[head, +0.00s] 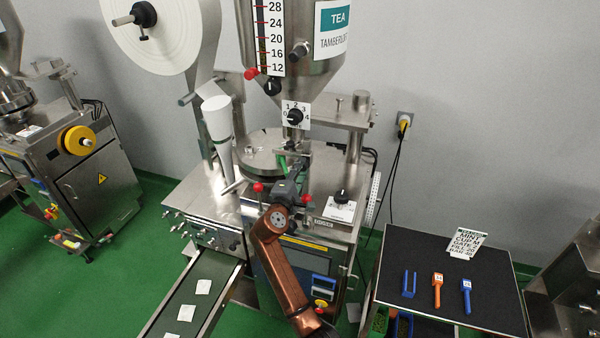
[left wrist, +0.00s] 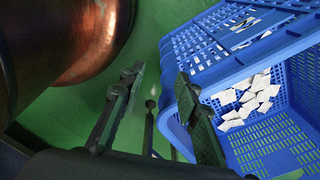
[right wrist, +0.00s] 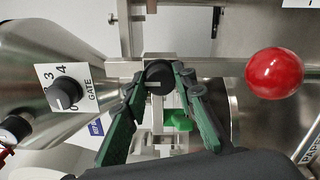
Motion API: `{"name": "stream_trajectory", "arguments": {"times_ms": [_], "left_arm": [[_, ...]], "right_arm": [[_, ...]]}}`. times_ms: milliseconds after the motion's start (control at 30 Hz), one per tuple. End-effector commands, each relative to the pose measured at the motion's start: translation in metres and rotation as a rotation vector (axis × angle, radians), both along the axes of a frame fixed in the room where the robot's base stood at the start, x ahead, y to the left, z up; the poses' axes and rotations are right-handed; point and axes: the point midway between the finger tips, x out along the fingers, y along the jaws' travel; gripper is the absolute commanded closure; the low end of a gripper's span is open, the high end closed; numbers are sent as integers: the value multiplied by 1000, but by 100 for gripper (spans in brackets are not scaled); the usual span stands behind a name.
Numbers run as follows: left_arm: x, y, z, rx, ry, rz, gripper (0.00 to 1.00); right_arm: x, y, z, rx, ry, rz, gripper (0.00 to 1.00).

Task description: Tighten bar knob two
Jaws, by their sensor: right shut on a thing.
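My right gripper (right wrist: 158,80) is shut on a round black knob (right wrist: 158,74) on a metal bracket of the tea machine, below the hopper. A pale mark shows on the knob's face. In the head view my right gripper (head: 291,166) reaches up to the bracket under the hopper and its arm hides part of the machine; the knob itself is hard to make out there. I cannot tell from a label whether this is bar knob two. My left gripper (left wrist: 158,86) is open and empty in the left wrist view.
A red ball (right wrist: 274,73) sits right of the gripper. The gate dial (right wrist: 63,94) is at left. A green part (right wrist: 180,121) lies below the knob. A blue crate (left wrist: 218,66) with white teabags is beside my left gripper. A black table (head: 399,248) holds small tools.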

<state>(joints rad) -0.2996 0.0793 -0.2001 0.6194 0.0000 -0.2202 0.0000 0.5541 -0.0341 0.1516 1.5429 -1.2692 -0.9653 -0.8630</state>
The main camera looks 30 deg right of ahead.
Motion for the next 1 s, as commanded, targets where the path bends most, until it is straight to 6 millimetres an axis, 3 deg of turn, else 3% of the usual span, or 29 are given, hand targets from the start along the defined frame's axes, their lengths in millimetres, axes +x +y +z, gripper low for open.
{"name": "stream_trajectory", "arguments": {"times_ms": [467,500,733,1000], "left_arm": [[0,0,-1,0,0,0,70],[0,0,-1,0,0,0,70],[0,0,-1,0,0,0,70],[-2,3,-1,3,1,0,70]], "right_arm": [[-1,-2,3,7,-15,-4,99],[-1,-2,3,7,-15,-4,74],[0,0,1,8,-13,-1,58],[0,1,0,8,-11,0,57]]}}
